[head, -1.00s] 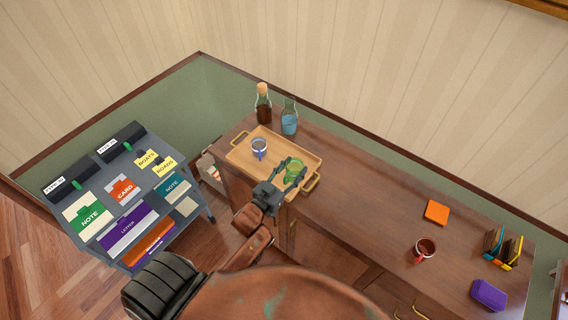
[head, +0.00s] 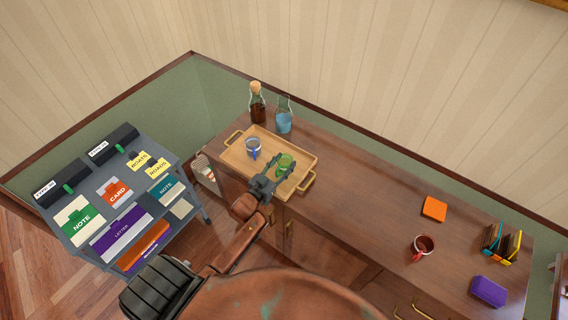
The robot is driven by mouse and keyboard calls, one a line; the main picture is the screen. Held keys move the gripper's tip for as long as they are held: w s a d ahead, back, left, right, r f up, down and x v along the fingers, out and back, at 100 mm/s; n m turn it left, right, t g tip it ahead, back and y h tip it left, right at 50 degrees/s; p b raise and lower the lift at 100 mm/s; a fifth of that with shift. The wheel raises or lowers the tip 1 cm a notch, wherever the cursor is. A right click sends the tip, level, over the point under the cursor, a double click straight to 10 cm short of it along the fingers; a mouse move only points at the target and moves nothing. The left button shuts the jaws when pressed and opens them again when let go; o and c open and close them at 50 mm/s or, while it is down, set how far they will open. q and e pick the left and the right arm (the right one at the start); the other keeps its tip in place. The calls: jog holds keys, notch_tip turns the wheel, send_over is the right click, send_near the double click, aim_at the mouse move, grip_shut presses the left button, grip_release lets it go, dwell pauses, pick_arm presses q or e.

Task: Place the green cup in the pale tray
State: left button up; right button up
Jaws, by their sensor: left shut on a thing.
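The green cup (head: 284,163) is over the right part of the pale tray (head: 243,165), between the fingers of my left gripper (head: 280,169). My left gripper is shut on the cup, and its fingers hide part of it. I cannot tell whether the cup's base touches the tray floor. The pale tray is wooden with a handle at each end and lies on the left end of the brown cabinet top. My right gripper is not in the head view.
A blue-handled cup (head: 253,147) stands in the tray. A corked bottle (head: 257,103) and a blue-filled carafe (head: 284,116) stand behind it. A red mug (head: 422,247), orange square (head: 433,209) and purple box (head: 488,291) are at right. The cabinet middle is clear. A grey cart (head: 120,195) stands left.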

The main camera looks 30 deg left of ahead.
aim_at(276, 172)
pick_arm(q)
jog(key=shift+f, duration=0.1)
jog(key=o, duration=1.2)
jog(key=shift+o, duration=0.3)
jog(key=shift+r, duration=0.2)
jog(key=s, duration=1.1)
jog(key=shift+s+a, duration=0.1)
jog(key=shift+a, duration=0.3)
jog(key=shift+s, duration=0.4)
jog(key=shift+a, duration=0.1)
